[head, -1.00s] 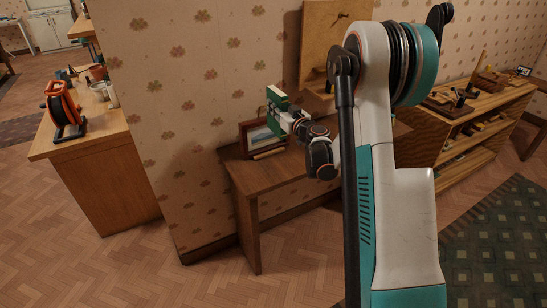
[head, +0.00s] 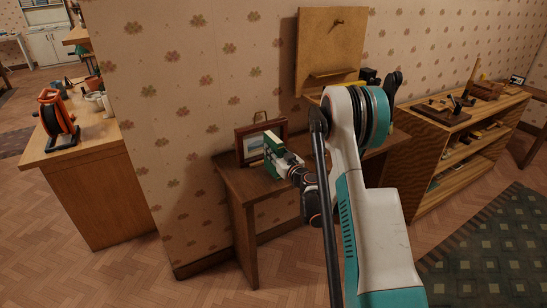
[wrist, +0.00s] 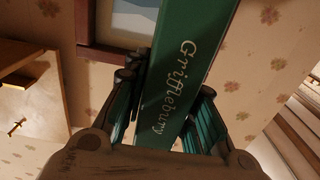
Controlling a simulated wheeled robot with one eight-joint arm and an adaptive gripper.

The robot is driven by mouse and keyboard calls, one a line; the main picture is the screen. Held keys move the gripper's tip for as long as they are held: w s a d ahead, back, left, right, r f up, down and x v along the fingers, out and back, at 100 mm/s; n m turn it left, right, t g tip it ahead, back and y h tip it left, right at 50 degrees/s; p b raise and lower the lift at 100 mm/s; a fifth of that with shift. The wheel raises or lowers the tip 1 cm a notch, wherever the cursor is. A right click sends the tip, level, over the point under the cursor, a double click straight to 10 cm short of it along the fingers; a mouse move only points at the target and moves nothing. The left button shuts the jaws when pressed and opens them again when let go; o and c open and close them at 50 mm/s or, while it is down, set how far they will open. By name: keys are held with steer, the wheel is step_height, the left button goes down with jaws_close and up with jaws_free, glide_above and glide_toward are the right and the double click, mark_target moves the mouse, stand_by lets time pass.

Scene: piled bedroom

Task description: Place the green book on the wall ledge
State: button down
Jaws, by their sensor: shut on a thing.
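The green book (head: 273,155) is in my gripper (head: 288,165), held above the small wooden desk in front of a framed picture. In the wrist view the book (wrist: 185,70) runs up between the two fingers (wrist: 168,105), with "Grifflebury" lettered on its green face. The fingers press it from both sides. The wall ledge (head: 333,78) is a narrow wooden shelf low on a board fixed to the wall, with a peg above it. It lies to the right of the book and higher. No book is seen on the visible part of the ledge.
The framed picture (head: 245,150) stands on the desk (head: 232,180) close to the book. Dark items and something yellow sit near the desk's right part, partly behind my arm. A low shelf unit (head: 455,115) stands right, a counter (head: 85,150) left.

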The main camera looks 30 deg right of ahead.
steer(key=shift+f, duration=0.85)
steer(key=shift+f+b, duration=0.2)
steer(key=shift+b, duration=0.1)
steer(key=c, duration=1.3)
jaws_free()
steer(key=shift+r, duration=0.15)
